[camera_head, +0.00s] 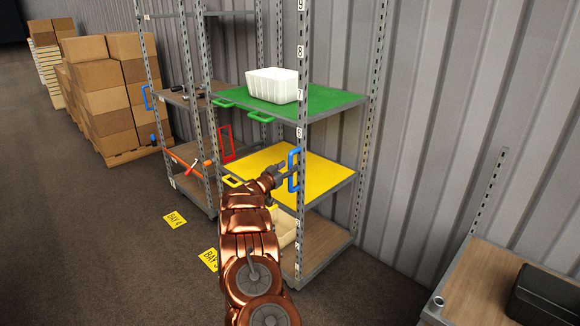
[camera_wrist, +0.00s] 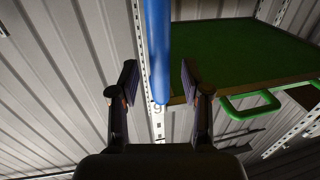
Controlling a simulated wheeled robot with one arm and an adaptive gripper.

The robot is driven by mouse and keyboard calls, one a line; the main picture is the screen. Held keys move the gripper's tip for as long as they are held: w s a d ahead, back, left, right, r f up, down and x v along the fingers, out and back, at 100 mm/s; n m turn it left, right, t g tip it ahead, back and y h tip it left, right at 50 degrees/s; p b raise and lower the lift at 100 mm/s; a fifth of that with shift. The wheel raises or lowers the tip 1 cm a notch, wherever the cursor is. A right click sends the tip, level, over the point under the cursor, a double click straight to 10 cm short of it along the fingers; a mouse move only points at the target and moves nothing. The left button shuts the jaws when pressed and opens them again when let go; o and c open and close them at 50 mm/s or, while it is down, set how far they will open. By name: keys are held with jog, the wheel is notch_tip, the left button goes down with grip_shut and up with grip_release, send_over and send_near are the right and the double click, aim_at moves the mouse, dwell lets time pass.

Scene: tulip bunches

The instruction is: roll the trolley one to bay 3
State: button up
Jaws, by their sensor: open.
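A tall shelf trolley with a green shelf (camera_head: 335,101) and a yellow shelf (camera_head: 325,178) stands against the corrugated wall. A blue upright handle (camera_head: 294,158) is on its near post. My gripper (camera_head: 284,172) is open at this handle. In the wrist view, the blue bar (camera_wrist: 157,45) runs between the open fingers of my gripper (camera_wrist: 158,82), with gaps on both sides. No label naming trolley one is legible. A yellow floor sign reading BAY 4 (camera_head: 175,220) lies left of the trolley. Another BAY sign (camera_head: 209,258) is partly hidden by my arm, its number unclear.
A white bin (camera_head: 272,85) stands on the green shelf. A second shelf unit (camera_head: 188,97) stands close on the left. Stacked cardboard boxes (camera_head: 108,90) are further left. A low wooden-topped unit (camera_head: 470,290) with a black bin (camera_head: 545,296) is at right. Floor at left is clear.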

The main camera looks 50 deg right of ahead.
jog(key=s+a, duration=0.1)
jog(key=a, duration=0.8)
jog(key=shift+s+a, duration=0.2)
jog(key=shift+s, duration=0.1)
jog(key=shift+r, duration=0.1)
